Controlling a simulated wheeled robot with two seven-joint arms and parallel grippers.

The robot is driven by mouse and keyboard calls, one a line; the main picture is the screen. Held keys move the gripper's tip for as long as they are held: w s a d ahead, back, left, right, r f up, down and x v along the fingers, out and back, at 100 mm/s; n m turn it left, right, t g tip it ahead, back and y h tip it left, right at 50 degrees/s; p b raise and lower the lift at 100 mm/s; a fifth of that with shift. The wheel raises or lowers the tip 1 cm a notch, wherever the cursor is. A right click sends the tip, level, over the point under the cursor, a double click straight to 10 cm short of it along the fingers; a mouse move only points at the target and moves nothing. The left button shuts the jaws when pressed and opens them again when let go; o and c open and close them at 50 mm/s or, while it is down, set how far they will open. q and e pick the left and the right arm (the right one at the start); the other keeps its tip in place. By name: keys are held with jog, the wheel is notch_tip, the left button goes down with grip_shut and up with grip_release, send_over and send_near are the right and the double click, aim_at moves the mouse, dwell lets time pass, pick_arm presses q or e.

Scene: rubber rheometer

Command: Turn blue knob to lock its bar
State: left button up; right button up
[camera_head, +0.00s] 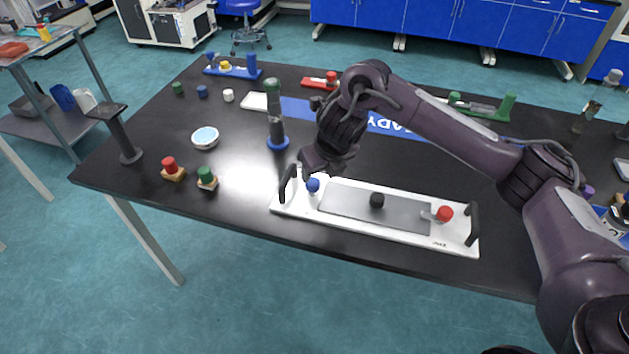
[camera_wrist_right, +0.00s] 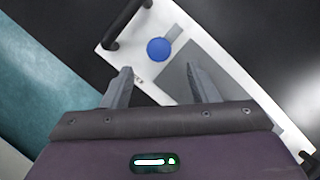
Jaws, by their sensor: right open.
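The blue knob (camera_head: 313,185) stands at the left end of a white plate (camera_head: 350,225) on the black table. The plate has black end handles, a grey panel (camera_head: 340,200) with a black knob (camera_head: 377,200), and a red knob (camera_head: 445,214) at its right end. In the right wrist view the blue knob (camera_wrist_right: 158,48) lies just beyond my fingertips, between their lines. My right gripper (camera_wrist_right: 160,72) is open and empty, apart from the knob. My left gripper is out of view.
A green-topped post on a blue base (camera_head: 277,142) stands behind the plate. Red (camera_head: 170,166) and green (camera_head: 206,175) knobs on wooden bases and a white dish (camera_head: 205,137) lie to the left. The table's front edge runs close to the plate.

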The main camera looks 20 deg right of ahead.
aim_at(313, 182)
jog(key=x, duration=0.6)
jog(key=shift+w+a+f, duration=0.1)
jog(key=shift+w+f, duration=0.05)
jog(key=shift+f, duration=0.2)
jog(key=shift+r, duration=0.1)
jog(key=c, duration=1)
